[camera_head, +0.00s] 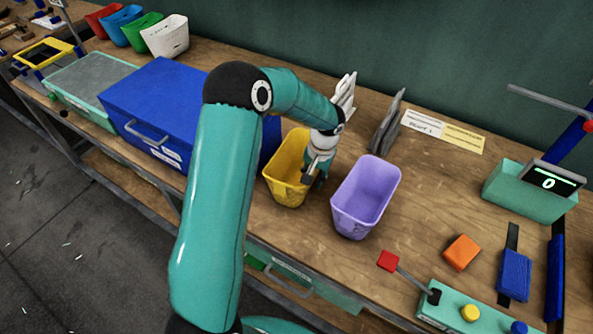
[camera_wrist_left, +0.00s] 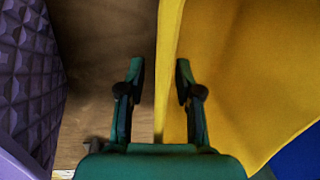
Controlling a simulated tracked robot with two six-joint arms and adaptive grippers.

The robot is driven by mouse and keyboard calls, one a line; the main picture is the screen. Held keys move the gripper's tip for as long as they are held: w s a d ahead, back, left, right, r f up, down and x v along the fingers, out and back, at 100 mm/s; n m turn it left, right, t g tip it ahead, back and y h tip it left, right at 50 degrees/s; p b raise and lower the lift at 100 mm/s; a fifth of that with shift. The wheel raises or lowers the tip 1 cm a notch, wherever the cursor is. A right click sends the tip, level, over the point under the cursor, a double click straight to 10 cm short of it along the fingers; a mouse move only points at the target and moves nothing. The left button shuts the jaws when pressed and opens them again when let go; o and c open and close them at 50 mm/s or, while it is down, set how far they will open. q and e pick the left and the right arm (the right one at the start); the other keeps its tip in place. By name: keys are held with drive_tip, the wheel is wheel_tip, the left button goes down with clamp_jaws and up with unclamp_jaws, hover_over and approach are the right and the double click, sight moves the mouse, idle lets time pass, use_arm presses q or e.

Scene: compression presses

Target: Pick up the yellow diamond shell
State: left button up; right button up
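The yellow shell (camera_head: 284,183) is an open bin-like container standing upright on the bench, between a blue case and a purple shell. My left gripper (camera_head: 316,180) points down at its right side and covers part of it. In the left wrist view the gripper (camera_wrist_left: 160,78) is open, and the edge of the yellow shell (camera_wrist_left: 245,70) lies between its fingertips, nearer the right finger. I cannot tell whether either finger touches the wall. No diamond pattern shows on the yellow shell here. My right gripper is not in view.
The purple shell (camera_head: 368,190) stands close on the right; its diamond-patterned side shows in the wrist view (camera_wrist_left: 32,85). The blue case (camera_head: 160,110) is close on the left. Grey plates (camera_head: 387,125) stand behind. An orange block (camera_head: 461,252) and lever box (camera_head: 462,307) lie further right.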

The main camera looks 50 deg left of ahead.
use_arm(q)
clamp_jaws()
drive_tip(key=shift+r, duration=0.1)
idle(0.3)
